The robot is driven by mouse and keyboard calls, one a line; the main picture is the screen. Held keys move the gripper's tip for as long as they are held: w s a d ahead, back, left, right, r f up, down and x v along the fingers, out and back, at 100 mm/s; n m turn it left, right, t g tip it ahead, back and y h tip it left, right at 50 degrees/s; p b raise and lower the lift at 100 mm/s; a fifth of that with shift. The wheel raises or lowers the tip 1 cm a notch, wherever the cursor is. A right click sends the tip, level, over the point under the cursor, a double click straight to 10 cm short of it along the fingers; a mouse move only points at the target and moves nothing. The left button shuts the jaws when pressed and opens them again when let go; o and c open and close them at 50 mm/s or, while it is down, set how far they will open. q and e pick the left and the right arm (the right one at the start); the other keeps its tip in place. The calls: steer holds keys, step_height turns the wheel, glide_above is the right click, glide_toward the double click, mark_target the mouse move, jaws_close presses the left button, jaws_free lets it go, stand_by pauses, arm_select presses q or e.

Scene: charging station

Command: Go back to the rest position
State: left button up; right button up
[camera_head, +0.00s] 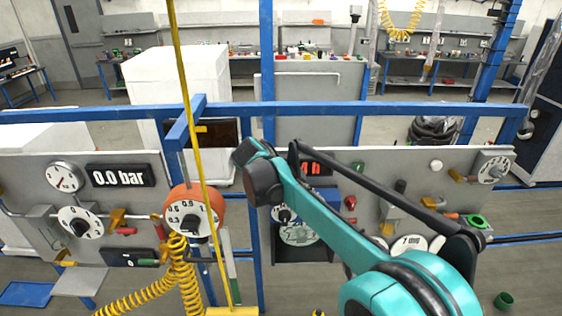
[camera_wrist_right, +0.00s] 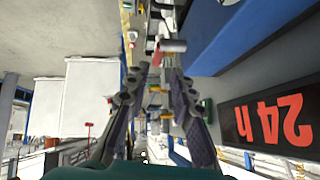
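My right arm, teal and black, reaches in from the lower right in the head view and crosses in front of the panel (camera_head: 372,172). Its black end is beside the blue frame, and the gripper fingers cannot be made out there. In the right wrist view my right gripper (camera_wrist_right: 155,82) has its two dark fingers apart, with nothing between them. A display reading 24 h in red (camera_wrist_right: 270,120) is close on the right of that view. In the head view the arm partly covers this display (camera_head: 313,168). My left gripper is not in view.
A blue rail (camera_head: 380,109) runs across above the panels. The left panel holds gauges and a 0.0 bar display (camera_head: 120,176). An orange gauge (camera_head: 192,212), a yellow coiled hose (camera_head: 178,270) and a yellow pole (camera_head: 187,95) stand left of my arm.

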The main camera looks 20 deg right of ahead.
steer(key=s+a+f+n+t+y+b, duration=0.2)
steer(key=s+f+n+b, duration=0.4)
steer(key=f+b, duration=0.3)
steer(key=s+a+f+n+t+y+b, duration=0.3)
steer(key=s+f+n+b, duration=0.3)
steer(key=f, duration=1.1)
steer(key=s+a+f+n+t+y+b, duration=0.2)
steer(key=s+f+n+b, duration=0.5)
steer(key=f+b, duration=0.6)
steer(key=n+y+b, duration=0.1)
steer(key=n, duration=0.1)
steer(key=shift+a+f+n+y, duration=0.3)
steer(key=shift+a+f, duration=0.05)
steer(key=shift+f, duration=0.05)
